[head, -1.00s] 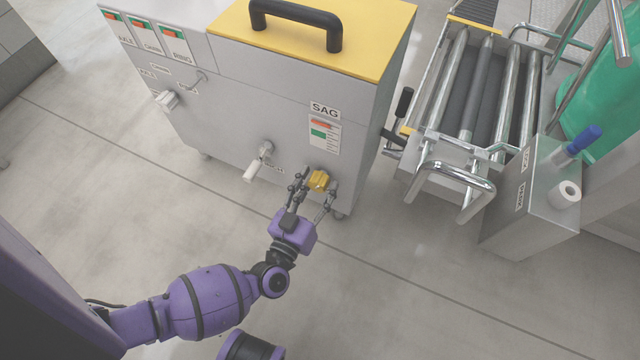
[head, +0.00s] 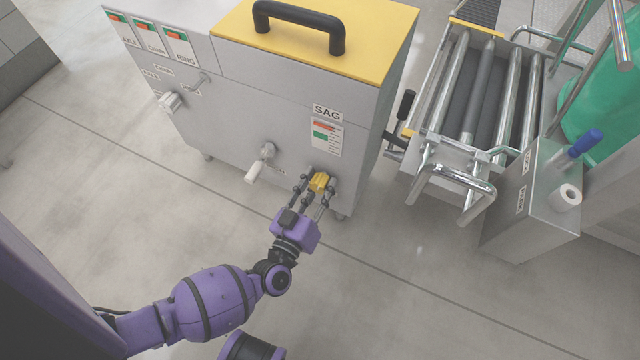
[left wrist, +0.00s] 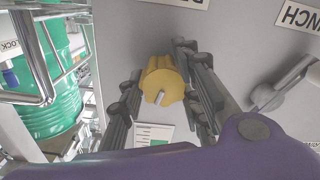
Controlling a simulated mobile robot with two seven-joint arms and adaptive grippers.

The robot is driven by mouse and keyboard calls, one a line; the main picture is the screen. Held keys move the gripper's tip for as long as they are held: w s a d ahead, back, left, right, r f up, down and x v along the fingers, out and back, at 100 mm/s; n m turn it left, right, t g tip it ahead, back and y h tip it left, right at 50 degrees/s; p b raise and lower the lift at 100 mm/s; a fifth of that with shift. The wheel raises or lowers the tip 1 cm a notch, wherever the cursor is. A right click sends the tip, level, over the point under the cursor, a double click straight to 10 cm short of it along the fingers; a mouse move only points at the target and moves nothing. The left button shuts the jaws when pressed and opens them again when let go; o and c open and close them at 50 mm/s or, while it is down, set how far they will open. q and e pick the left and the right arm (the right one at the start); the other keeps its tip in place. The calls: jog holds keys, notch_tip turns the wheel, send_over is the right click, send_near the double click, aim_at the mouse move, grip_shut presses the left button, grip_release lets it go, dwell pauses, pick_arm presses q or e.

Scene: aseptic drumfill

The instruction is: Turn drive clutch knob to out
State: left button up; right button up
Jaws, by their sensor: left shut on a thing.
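A yellow lobed knob (head: 320,182) sits low on the front of the grey machine cabinet (head: 230,120), under a SAG sign. It also shows in the left wrist view (left wrist: 160,78), with a pale pointer mark on its face. I cannot read any label that names it as the drive clutch. My right gripper is not in view.
A white-handled lever (head: 257,172) sticks out left of the knob. A roller conveyor (head: 470,95) and a grey box with a blue-handled control (head: 535,200) stand to the right. A green drum (head: 600,110) is behind them. The floor in front is clear.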

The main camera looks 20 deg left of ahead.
pick_arm(q)
jog(key=n, duration=0.3)
jog(key=shift+d+r, duration=0.15)
jog(key=shift+r, duration=0.05)
jog(key=o, duration=1.1)
jog(key=shift+a+f, duration=0.1)
jog(key=shift+a, duration=0.1)
jog(key=shift+s+f, duration=0.15)
jog(key=shift+s, duration=0.35)
jog(key=s, duration=1.1)
jog(key=shift+r, duration=0.25)
jog(key=shift+c, duration=0.2)
